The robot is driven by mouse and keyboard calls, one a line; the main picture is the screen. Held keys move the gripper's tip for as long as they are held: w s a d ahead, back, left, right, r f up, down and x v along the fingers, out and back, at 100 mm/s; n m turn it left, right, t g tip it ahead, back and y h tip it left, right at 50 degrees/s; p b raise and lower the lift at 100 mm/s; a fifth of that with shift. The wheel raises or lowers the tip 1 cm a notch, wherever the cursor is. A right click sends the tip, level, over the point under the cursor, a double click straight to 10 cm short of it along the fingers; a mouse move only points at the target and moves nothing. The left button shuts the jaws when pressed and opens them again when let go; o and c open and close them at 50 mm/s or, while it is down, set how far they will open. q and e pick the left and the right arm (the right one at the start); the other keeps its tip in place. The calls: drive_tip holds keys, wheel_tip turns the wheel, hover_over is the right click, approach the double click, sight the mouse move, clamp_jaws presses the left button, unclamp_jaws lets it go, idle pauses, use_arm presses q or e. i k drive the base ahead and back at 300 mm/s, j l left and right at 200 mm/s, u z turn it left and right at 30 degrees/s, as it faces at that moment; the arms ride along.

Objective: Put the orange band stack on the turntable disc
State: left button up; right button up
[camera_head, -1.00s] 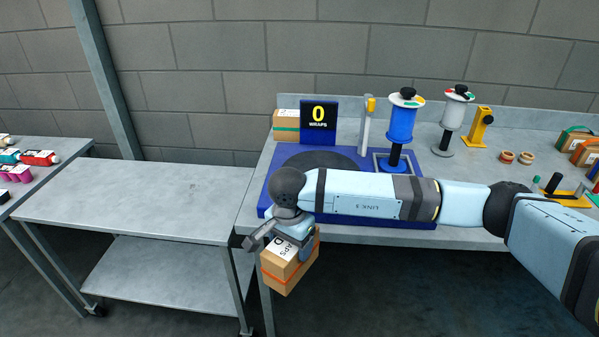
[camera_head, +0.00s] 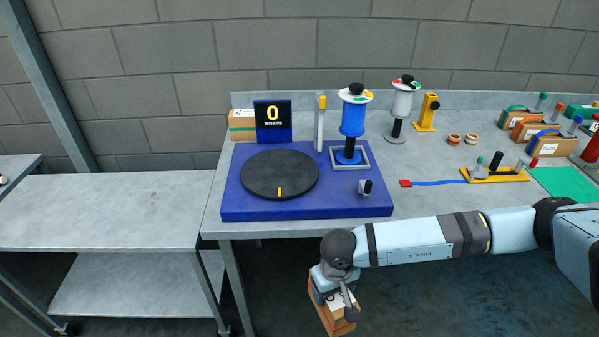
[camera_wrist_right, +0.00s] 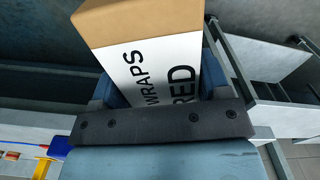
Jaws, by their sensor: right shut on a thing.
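My right gripper (camera_head: 336,290) is shut on a cardboard box stack with an orange band (camera_head: 338,322). It holds the stack in the air in front of the table's front edge, below the table top. In the right wrist view the box (camera_wrist_right: 150,60) sits between the fingers, and its white label reads "WRAPS" and "RED". The black turntable disc (camera_head: 279,174) lies on a blue base (camera_head: 240,207) on the table, up and to the left of the gripper. The disc is empty apart from a small yellow mark at its front. My left gripper is not in view.
A post (camera_head: 320,125) and a blue film roll (camera_head: 353,118) stand right of the disc. A small dark knob (camera_head: 366,187) sits on the base's right. A lower grey table (camera_head: 110,215) stands left.

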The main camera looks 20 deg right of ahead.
sight(280, 170)
drive_tip(key=i+j+z, duration=0.15)
drive_tip(key=j+z, duration=0.25)
drive_tip(key=i+j+z, duration=0.1)
drive_tip(key=j+z, duration=0.4)
drive_tip(key=j, duration=0.25)
drive_tip(key=i+j+z, duration=0.15)
drive_tip(key=j, duration=0.25)
drive_tip(key=i+j+z, duration=0.15)
drive_tip(key=j, duration=2.35)
drive_tip(key=k, duration=0.05)
